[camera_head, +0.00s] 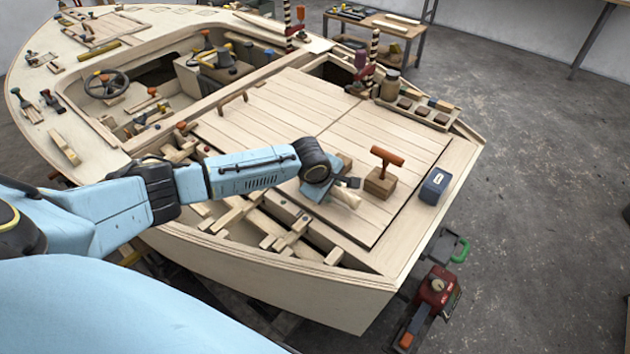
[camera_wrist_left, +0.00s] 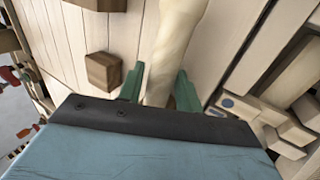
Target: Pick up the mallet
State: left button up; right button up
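A pale wooden shaft, which looks like the mallet's handle (camera_head: 345,198), shows at my left gripper over the near part of the hatch in the head view. In the left wrist view the pale shaft (camera_wrist_left: 178,38) runs up between the two green fingers and out of the top edge. My left gripper (camera_head: 340,188) has a finger on either side of the shaft, also in the left wrist view (camera_wrist_left: 160,88). The fingers are very close to the wood; I cannot tell if they press on it. No mallet head is clearly visible. My right gripper is not in view.
On the hatch (camera_head: 290,105) stand a wooden block with an orange-brown T-handle (camera_head: 386,157) and a smaller plain block (camera_wrist_left: 103,70). A dark blue box (camera_head: 435,187) sits to the right. Open framing (camera_head: 270,225) lies in front. Rack and jars stand behind.

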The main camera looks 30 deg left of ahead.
pick_arm(q)
grip_shut()
